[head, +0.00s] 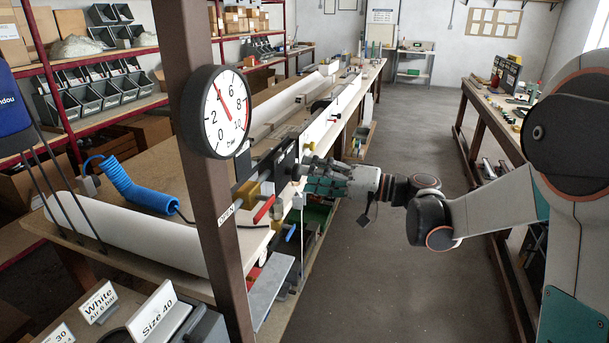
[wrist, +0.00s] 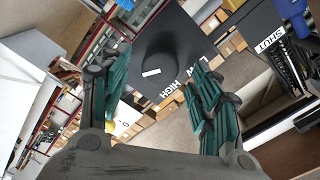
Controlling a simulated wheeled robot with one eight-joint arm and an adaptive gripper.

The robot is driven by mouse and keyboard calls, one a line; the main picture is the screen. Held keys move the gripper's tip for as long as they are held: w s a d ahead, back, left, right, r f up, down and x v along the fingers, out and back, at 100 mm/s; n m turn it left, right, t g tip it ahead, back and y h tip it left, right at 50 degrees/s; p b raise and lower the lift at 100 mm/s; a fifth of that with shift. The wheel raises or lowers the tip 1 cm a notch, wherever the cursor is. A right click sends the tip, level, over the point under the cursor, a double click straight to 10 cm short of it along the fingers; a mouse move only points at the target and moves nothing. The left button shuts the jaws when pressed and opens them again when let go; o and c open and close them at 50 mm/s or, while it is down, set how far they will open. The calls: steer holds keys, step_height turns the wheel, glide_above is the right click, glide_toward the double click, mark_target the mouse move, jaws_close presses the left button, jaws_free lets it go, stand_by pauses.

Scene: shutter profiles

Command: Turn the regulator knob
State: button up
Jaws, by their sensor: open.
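The regulator knob (wrist: 172,52) is a round black knob with a white mark on a dark panel (wrist: 196,35) in the wrist view. The words LOW and HIGH are printed beside it. In the head view my gripper (head: 304,176) reaches left to the dark panel at the bench, and the knob is largely hidden by the fingers. The pressure gauge (head: 222,112) has a red needle pointing near 4.
A brown post (head: 212,200) carries the gauge in front of the bench. Red and blue valve levers (head: 264,209) stick out just left of my gripper. A blue coiled hose (head: 135,190) lies on the bench. The floor aisle (head: 400,280) is clear.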

steer(key=v, duration=0.9)
steer(key=shift+d, duration=0.15)
steer(key=s+a+f+m+h+p, duration=0.15)
steer(key=s+a+h, duration=0.25)
steer(key=s+h, duration=0.6)
steer(key=s+d+f+h, duration=0.3)
steer(key=s+d, duration=0.2)
steer(key=s, duration=0.3)
steer(key=s+d+f+t+h+b, duration=0.1)
steer(key=s+d+f+h, duration=0.3)
steer(key=s+d, duration=0.2)
steer(key=s, duration=0.2)
steer(key=shift+s+d, duration=0.3)
steer(key=shift+s, duration=0.1)
steer(key=shift+m, duration=0.25)
